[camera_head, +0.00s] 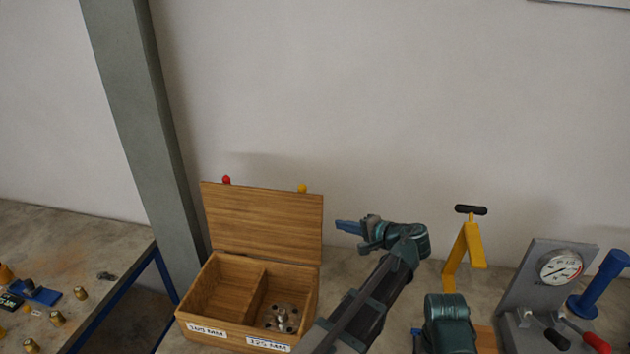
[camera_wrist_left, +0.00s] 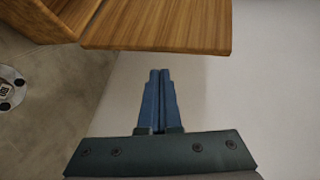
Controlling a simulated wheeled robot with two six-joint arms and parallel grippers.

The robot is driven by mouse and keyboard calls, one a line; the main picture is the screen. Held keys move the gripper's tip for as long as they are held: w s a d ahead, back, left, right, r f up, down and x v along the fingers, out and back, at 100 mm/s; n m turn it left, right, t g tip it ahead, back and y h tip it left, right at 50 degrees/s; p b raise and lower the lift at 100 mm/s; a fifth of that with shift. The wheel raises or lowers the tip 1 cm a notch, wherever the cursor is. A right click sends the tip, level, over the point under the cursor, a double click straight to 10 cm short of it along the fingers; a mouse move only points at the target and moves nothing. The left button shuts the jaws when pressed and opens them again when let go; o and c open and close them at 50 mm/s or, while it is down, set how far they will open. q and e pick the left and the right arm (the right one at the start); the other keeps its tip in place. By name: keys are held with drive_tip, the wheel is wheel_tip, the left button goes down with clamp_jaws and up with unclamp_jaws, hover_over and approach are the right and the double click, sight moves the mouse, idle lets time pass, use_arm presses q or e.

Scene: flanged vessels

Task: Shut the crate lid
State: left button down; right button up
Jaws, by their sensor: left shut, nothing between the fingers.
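The wooden crate (camera_head: 232,339) stands on the bench with two compartments, labelled "100 MM" or similar on the left and "125 MM" on the right. Its lid (camera_head: 262,222) stands open, raised at the back edge. A metal flange (camera_head: 281,318) lies in the right compartment; the left one looks empty. My left gripper (camera_head: 339,226) is shut and empty, just right of the lid and apart from it, pointing left. In the left wrist view the shut blue fingers (camera_wrist_left: 160,75) point towards the lid's edge (camera_wrist_left: 155,30). My right gripper does not show clearly.
A yellow stand with a black handle (camera_head: 465,245) and a gauge panel (camera_head: 540,285) stand to the right. A grey post (camera_head: 140,120) rises behind the crate's left. Another bench (camera_head: 70,235) at left holds small brass parts. The wall is close behind the lid.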

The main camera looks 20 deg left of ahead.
use_arm(q)
drive_tip(key=w+a+r+t+y, duration=0.25)
drive_tip(key=w+r, duration=0.25)
drive_tip(key=r, duration=0.3)
drive_tip(key=r+x, duration=0.1)
drive_tip(key=x, duration=0.9)
drive_tip(key=shift+m+g+y, duration=0.35)
drive_tip(key=shift+m+g, duration=0.05)
drive_tip(key=shift+g, duration=0.05)
drive_tip(key=s, duration=0.4)
drive_tip(key=shift+s+f, duration=0.25)
drive_tip(key=shift+f, duration=0.1)
